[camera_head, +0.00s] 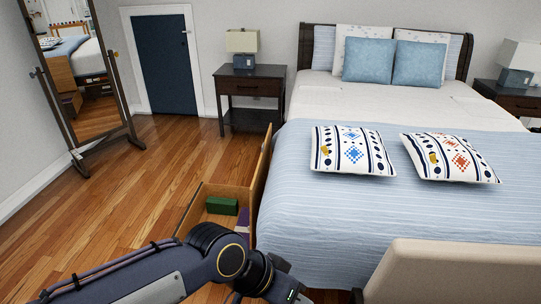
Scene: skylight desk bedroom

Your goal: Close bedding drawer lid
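The bedding drawer (188,216) is a wooden box low beside the left side of the bed, and it stands open. Its wooden lid or panel (262,165) is upright along the bed side, at the right of the drawer. Inside the drawer lie a green box (222,206) and a purple item (243,218), which is partly hidden. My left arm comes in from the lower left and covers the near part of the drawer. Its gripper is not visible; the arm runs out at the bottom edge. My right arm and gripper are not in view.
The bed (330,222) with a blue striped cover and pillows fills the right. A beige chair back (460,272) stands at lower right. A dark nightstand (248,86) is beyond the drawer, and a standing mirror (85,75) at left. The wooden floor (135,185) left of the drawer is clear.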

